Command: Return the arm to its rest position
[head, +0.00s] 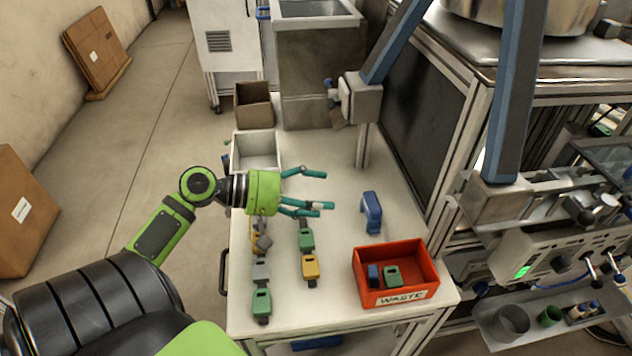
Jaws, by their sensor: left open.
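My left arm comes in from the lower left. My left gripper (322,191) is green with teal fingers, which are spread apart with nothing between them. More pieces near the gripper's wrist are partly hidden. My right gripper does not show.
A red bin marked WASTE (400,299) holds a blue and a green piece. A blue device (371,212) stands behind it. A white bin (256,136) and a cardboard box (254,104) are at the back left. A metal post (362,145) rises at the back.

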